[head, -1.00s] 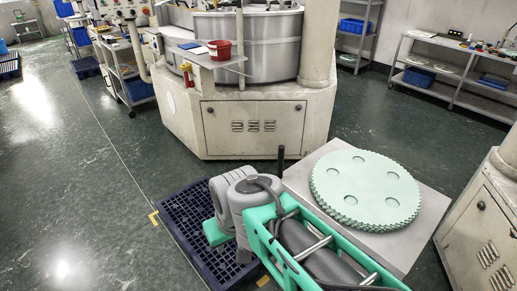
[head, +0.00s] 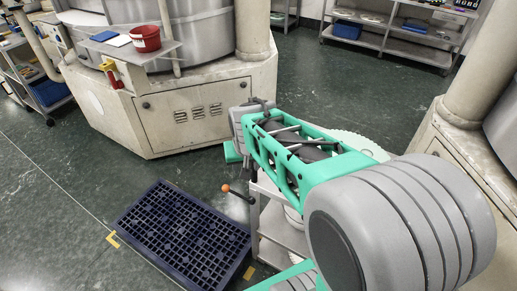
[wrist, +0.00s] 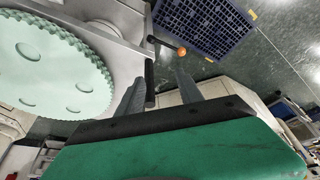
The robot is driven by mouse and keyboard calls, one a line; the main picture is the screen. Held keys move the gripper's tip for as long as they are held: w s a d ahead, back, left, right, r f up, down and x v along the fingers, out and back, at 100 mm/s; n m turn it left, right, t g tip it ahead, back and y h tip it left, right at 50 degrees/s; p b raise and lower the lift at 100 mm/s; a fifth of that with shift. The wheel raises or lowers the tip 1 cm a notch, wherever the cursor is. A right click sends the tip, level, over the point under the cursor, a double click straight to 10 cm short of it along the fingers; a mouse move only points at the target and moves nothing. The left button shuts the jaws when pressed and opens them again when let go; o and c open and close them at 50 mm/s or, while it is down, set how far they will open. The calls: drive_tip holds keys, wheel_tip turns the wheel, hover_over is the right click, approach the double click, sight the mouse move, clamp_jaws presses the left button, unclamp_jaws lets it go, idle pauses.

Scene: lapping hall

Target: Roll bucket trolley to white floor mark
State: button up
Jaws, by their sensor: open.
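A grey metal trolley (head: 283,238) stands right of centre in the head view, partly hidden by my arm. A mint-green toothed disc stack (wrist: 50,65) lies on its top in the wrist view. A black handle bar (wrist: 150,72) rises at the trolley's edge, near a rod with an orange knob (wrist: 181,51). The knob also shows in the head view (head: 226,187). My gripper (wrist: 161,78) is open, and the bar appears between its fingers; contact cannot be told.
A dark blue grid pallet (head: 185,232) lies on the floor left of the trolley, with yellow corner marks (head: 113,239). A large machine (head: 190,115) stands behind, with a red bucket (head: 146,39) on its shelf. Another machine is at right. Floor at left is open.

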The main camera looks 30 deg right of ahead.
drive_tip(key=shift+m+h, duration=0.4)
drive_tip(key=shift+m, duration=0.4)
drive_tip(key=w+d+f, duration=0.2)
drive_tip(key=w+d+f+p, duration=0.1)
drive_tip(key=w+d+f, duration=0.1)
drive_tip(key=w+f, duration=0.1)
drive_tip(key=w+d+f, duration=0.2)
drive_tip(key=f, duration=0.1)
drive_tip(key=shift+w+f+p, duration=0.25)
drive_tip(key=shift+w+p, duration=0.05)
drive_tip(key=shift+w, duration=0.05)
drive_tip(key=shift+c, duration=0.5)
clamp_jaws()
